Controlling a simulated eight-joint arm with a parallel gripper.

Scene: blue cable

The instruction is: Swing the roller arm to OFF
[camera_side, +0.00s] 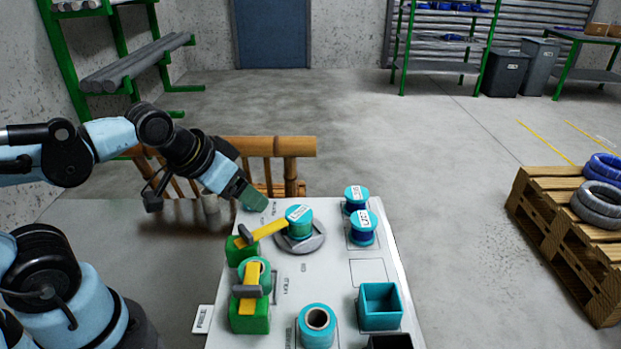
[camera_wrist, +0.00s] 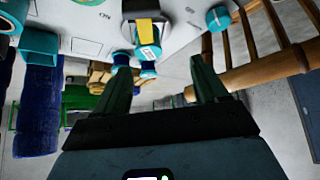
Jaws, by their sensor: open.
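Two yellow roller arms with grey rollers sit on green blocks at the board's left side. The far roller arm (camera_side: 266,230) slants from its green block (camera_side: 241,250) toward a labelled teal spool (camera_side: 299,215) on a grey round plate. The near roller arm (camera_side: 251,282) lies over its green block (camera_side: 249,317), beside another teal spool. My gripper (camera_side: 255,199) is at the board's far left corner, behind the far roller arm and apart from it. In the wrist view my gripper (camera_wrist: 166,82) has its green fingers spread, with nothing between them. A yellow arm (camera_wrist: 147,32) shows beyond them.
Blue-wound spools (camera_side: 361,227) stand at the board's right. A teal open box (camera_side: 380,306) and a teal spool (camera_side: 316,325) stand nearer. A bamboo rail (camera_side: 272,147) stands behind my gripper.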

